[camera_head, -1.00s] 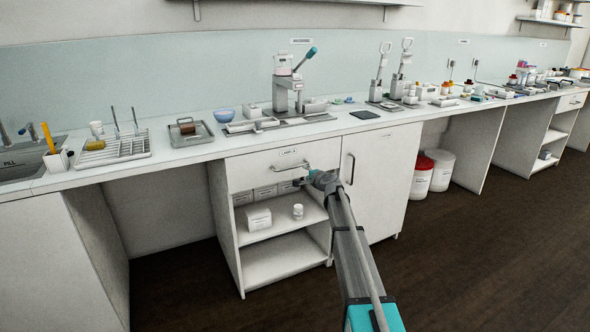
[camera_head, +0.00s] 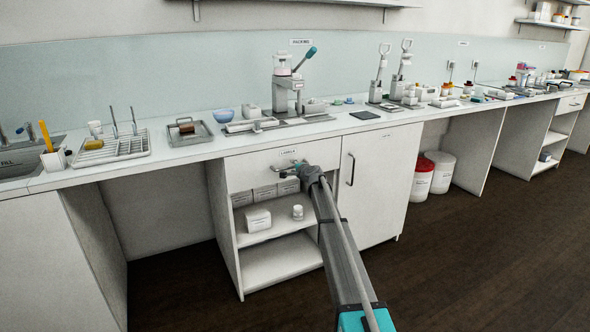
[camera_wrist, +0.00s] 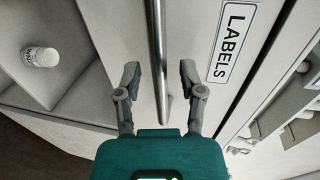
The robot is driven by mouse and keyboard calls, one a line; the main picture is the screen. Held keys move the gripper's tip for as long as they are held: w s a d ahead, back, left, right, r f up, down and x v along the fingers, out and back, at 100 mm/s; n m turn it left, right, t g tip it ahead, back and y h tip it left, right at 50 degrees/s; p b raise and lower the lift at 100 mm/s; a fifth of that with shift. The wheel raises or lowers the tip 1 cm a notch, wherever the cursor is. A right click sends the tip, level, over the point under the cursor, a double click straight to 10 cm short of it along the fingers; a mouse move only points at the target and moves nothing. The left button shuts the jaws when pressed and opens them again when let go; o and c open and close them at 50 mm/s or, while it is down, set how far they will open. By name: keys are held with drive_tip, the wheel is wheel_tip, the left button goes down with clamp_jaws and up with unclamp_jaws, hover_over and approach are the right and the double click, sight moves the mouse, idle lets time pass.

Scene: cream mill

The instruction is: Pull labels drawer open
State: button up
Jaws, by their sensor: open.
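The labels drawer (camera_head: 246,170) is a white front under the counter, and it looks shut. Its label (camera_wrist: 231,42) reads LABELS in the wrist view. Its metal bar handle (camera_wrist: 157,50) runs from the top of the wrist view down between my gripper's fingers. My gripper (camera_wrist: 160,78) is open, with one finger on each side of the handle's end; I cannot tell whether either finger touches it. In the head view my gripper (camera_head: 284,171) is small at the drawer front and covers part of the handle.
Open shelves below the drawer hold boxes (camera_head: 257,219) and a small white jar (camera_head: 297,212). A cupboard door with a vertical handle (camera_head: 351,169) is to the right. The counter (camera_head: 185,152) above carries a tray and a press. The dark floor in front is clear.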

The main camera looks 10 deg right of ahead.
clamp_jaws()
idle(0.3)
drive_tip(key=shift+d, duration=0.1)
drive_tip(key=f+v, duration=0.3)
drive_tip(key=v, duration=1.4)
drive_tip(key=s+f+v, duration=0.1)
drive_tip(key=f+v, duration=0.3)
drive_tip(key=v, duration=1.4)
drive_tip(key=shift+s+d+f, duration=0.2)
drive_tip(key=shift+s, duration=0.2)
unclamp_jaws()
